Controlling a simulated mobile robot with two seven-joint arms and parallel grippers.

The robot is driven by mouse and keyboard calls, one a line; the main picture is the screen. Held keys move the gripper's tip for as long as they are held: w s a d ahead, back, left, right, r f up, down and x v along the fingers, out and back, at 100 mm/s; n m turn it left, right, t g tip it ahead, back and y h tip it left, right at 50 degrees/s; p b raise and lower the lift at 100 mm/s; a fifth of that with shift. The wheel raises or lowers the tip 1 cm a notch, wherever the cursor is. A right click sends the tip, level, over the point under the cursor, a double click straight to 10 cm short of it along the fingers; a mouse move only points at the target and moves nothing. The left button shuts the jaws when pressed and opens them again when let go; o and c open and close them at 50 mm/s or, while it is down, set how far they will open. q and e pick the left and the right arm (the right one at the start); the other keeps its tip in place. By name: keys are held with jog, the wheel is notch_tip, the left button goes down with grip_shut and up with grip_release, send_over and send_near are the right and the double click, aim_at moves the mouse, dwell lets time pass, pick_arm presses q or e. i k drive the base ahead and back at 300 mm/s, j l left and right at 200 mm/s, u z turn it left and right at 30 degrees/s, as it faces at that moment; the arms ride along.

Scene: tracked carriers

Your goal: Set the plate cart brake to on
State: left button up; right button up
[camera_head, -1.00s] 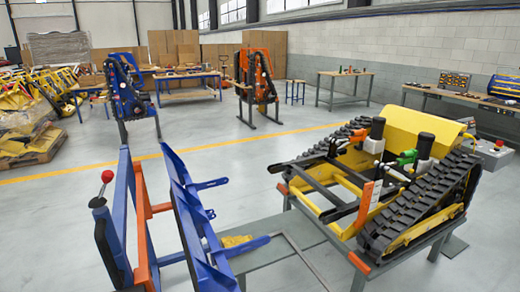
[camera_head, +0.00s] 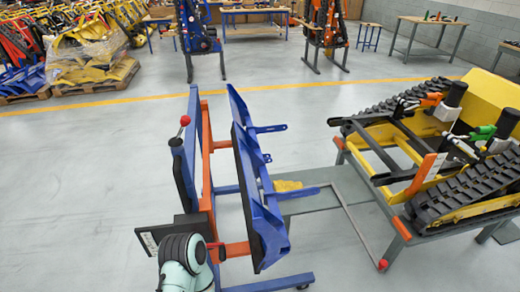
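The plate cart (camera_head: 206,150) stands left of centre, an upright frame of blue and orange bars on a blue wheeled base. It carries a large blue plate (camera_head: 258,180) tilted on its right side. A lever with a red knob (camera_head: 185,120) stands up at the far left edge of the frame; I cannot tell for certain that it is the brake. A dark panel with a pale label (camera_head: 160,233) sits low on the cart's left, its writing too small to read. A teal and dark grey link of my arm shows in front of the cart's base. I see no gripper fingers.
A grey stand (camera_head: 352,208) to the right bears a yellow tracked carrier (camera_head: 440,140) with black tracks. A red ball (camera_head: 383,264) sits at the end of a bar there. Pallets (camera_head: 95,85) of yellow parts stand back left. The floor left of the cart is clear.

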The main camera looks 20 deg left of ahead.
aim_at(185, 120)
jog(key=k+u, duration=0.1)
jog(key=u, duration=1.55)
